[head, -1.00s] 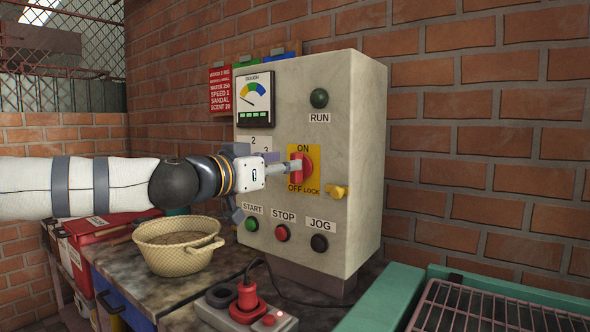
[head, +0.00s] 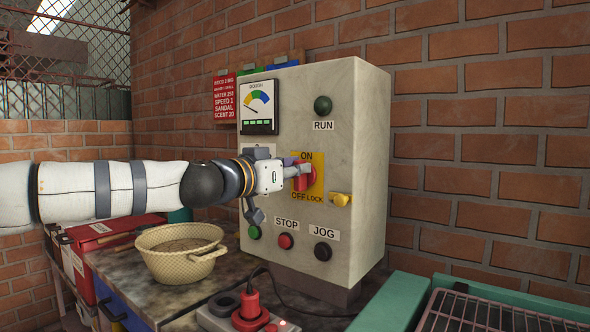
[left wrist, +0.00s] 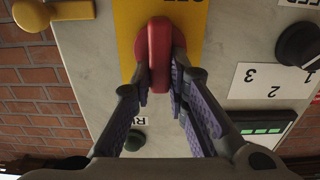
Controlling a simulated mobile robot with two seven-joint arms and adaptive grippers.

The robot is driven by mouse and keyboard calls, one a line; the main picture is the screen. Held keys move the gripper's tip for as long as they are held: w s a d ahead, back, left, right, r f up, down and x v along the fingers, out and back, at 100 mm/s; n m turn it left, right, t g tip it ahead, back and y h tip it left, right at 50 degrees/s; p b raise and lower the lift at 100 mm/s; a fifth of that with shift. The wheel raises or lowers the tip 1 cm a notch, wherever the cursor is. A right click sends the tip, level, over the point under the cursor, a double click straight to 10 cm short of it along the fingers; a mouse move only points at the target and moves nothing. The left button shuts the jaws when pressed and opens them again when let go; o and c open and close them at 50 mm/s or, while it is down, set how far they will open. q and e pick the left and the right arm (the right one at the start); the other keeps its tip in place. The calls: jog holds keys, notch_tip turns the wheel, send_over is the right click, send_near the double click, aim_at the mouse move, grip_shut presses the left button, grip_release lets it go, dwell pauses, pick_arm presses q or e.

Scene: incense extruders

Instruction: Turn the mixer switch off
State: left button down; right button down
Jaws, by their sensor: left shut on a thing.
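The control box (head: 352,130) stands upright against the brick wall. On its front is a yellow plate (head: 317,165) marked ON at the top and OFF at the bottom, with a red switch handle (head: 308,180) on it. My left gripper (head: 300,174) is at the handle in the head view. In the left wrist view the red handle (left wrist: 159,50) lies between the two fingers of my left gripper (left wrist: 160,80), which are shut on it. The gripper partly hides the switch in the head view. My right gripper is not in view.
START, STOP (head: 286,241) and JOG (head: 323,251) buttons are below. A woven basket (head: 180,268) and a red plug in a power strip (head: 250,305) stand on the bench. A green-framed rack (head: 400,300) is at right.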

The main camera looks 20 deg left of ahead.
pick_arm(q)
jog(key=shift+w+a+f+n, duration=0.1)
jog(key=shift+a+f+n, duration=0.2)
jog(key=shift+n, duration=2.65)
jog(key=shift+w+a+f+n, duration=0.15)
jog(key=shift+f+n, duration=0.1)
jog(key=shift+n, duration=2.65)
jog(key=shift+w+a+f+n, duration=0.1)
jog(key=shift+a+f+n, duration=0.2)
jog(key=shift+n, duration=2.65)
jog(key=c, duration=1.6)
grip_release()
jog(key=shift+o, duration=0.2)
jog(key=shift+s, duration=0.1)
